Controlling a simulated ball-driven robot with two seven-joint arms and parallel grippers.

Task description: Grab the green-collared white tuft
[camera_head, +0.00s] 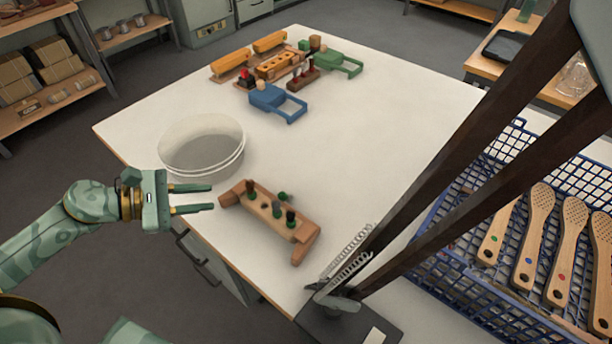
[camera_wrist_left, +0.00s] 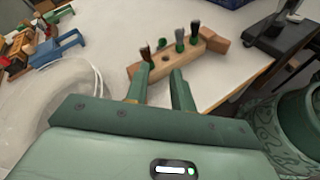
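A wooden block (camera_head: 268,214) lies near the table's front edge and holds several upright tufts, including a dark brown one (camera_head: 250,188), a grey-green one (camera_head: 276,209) and a dark one (camera_head: 291,219). A small green piece (camera_head: 284,196) shows just behind the block. I cannot make out white bristles on any tuft. My left gripper (camera_head: 212,197) is open and empty, its fingers pointing at the block's left end. In the left wrist view, the block (camera_wrist_left: 166,66) lies beyond the open fingertips (camera_wrist_left: 158,72); the brown tuft (camera_wrist_left: 145,53) stands near the left finger. My right gripper is not in view.
A round, pale, see-through bin (camera_head: 202,150) stands behind my left gripper. A blue crate (camera_head: 470,262) with wooden brush handles is at right. The table's middle is clear.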

